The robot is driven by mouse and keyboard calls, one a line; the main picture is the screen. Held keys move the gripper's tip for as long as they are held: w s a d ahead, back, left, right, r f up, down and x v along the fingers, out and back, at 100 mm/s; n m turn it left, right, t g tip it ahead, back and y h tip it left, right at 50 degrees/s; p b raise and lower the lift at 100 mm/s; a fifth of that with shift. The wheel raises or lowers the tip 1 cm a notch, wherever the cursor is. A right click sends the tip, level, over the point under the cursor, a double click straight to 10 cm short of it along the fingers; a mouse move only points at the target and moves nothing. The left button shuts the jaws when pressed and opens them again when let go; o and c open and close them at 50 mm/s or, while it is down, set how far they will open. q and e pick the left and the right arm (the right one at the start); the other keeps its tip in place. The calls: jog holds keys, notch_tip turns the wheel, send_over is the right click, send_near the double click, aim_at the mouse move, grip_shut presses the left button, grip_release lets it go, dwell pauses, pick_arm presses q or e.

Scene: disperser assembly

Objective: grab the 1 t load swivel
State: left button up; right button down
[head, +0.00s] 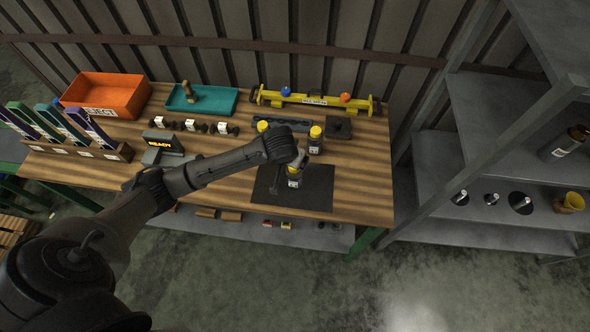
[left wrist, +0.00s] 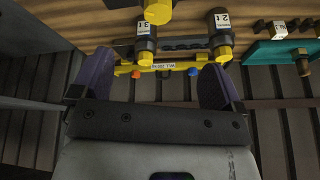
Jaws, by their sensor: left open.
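Three load swivels with yellow tops and dark bodies stand on the wooden bench. One swivel (head: 294,178) stands on the black mat (head: 318,190), closest to my left gripper (head: 299,160); its label is too small to read. In the left wrist view its yellow part (left wrist: 158,11) is cut off by the top edge. The swivel marked 3 t (left wrist: 145,30) is behind it at left, and the one marked 2 t (left wrist: 221,28) at right. My left gripper (left wrist: 157,72) is open and empty, its purple fingers apart. My right gripper is not in view.
A yellow frame (head: 330,99) with blue and red knobs lies along the back. A dark square block (head: 338,127) is near the right edge. An orange reject bin (head: 105,93) and a teal tray (head: 215,107) stand at left. Grey shelves (head: 500,140) stand right of the bench.

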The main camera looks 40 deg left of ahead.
pick_arm(q)
jog(key=n, duration=0.2)
send_over(294, 176)
jog(key=w+a, duration=0.1)
jog(key=f, duration=0.8)
jog(key=shift+a, duration=0.2)
jog(key=shift+x, duration=2.6)
jog(key=shift+d, duration=0.1)
jog(key=shift+c, duration=0.2)
grip_shut()
